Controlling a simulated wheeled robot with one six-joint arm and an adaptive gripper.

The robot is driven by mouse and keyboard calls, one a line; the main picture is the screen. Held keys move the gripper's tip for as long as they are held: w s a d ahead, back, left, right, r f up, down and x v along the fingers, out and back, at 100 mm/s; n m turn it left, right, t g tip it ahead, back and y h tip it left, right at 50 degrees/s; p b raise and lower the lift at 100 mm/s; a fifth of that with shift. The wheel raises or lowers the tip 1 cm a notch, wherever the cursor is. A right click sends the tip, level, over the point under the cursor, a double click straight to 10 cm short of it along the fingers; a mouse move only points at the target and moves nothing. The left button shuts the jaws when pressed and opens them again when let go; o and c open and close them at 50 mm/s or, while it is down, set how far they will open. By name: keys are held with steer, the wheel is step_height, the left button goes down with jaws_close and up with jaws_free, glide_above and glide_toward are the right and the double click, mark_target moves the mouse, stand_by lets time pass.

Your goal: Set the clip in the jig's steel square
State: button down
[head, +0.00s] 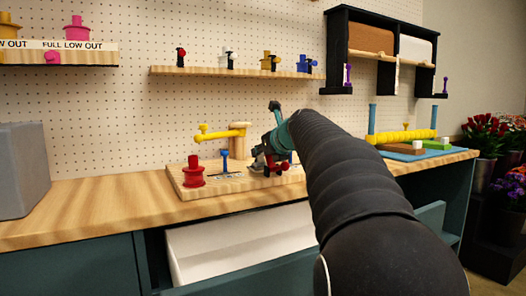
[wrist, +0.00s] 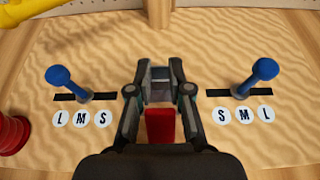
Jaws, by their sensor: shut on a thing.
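My gripper (head: 268,153) is shut on a red clip (head: 284,169) over the wooden jig board (head: 225,183). In the wrist view the clip's red part (wrist: 160,125) sits between the two fingers of my gripper (wrist: 159,90). A small grey patch (wrist: 158,86) shows between the fingertips. I cannot tell if it is the steel square or part of the clip. The fingers hide the board beneath, and I cannot tell whether the clip touches it. Blue levers stand on the left (wrist: 68,83) and right (wrist: 254,77) of the fingers, by slots marked L, M, S.
A red spool-like piece (head: 193,172) stands on the jig's left end. A yellow arm (head: 217,133) on a wooden post (head: 240,130) rises behind. More clips stand on the shelf (head: 235,71) above. A drawer (head: 240,246) is open below the bench.

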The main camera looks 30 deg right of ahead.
steer(key=shift+f, duration=0.35)
steer(key=c, duration=1.1)
jaws_free()
steer(key=shift+f, duration=0.15)
steer(key=shift+r, duration=0.3)
steer(key=v, duration=0.8)
steer(key=r+v, duration=0.1)
steer(key=v, duration=0.3)
